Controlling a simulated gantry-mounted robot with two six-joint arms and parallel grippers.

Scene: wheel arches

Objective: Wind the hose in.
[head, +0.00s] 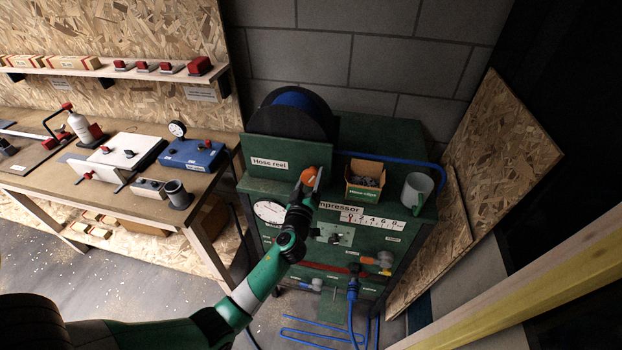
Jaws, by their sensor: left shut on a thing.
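The hose reel (262,110) is a dark drum behind a green panel labelled "Hose reel", on top of the green compressor cabinet. Blue hose (298,98) is wound on the drum. More blue hose (400,158) runs right across the cabinet top and over its right edge. Loops of blue hose (315,332) lie on the floor in front, and a blue fitting (352,280) hangs at the cabinet front. My left gripper (314,182) is shut on an orange knob (307,174) at the right end of the reel panel. My right gripper is out of view.
A box of hose clips (364,190) and a grey-green mug (415,190) stand on the cabinet top, right of my gripper. A workbench (130,185) with tools is at the left. Chipboard panels (500,160) lean at the right, and a wooden beam (540,290) crosses the lower right.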

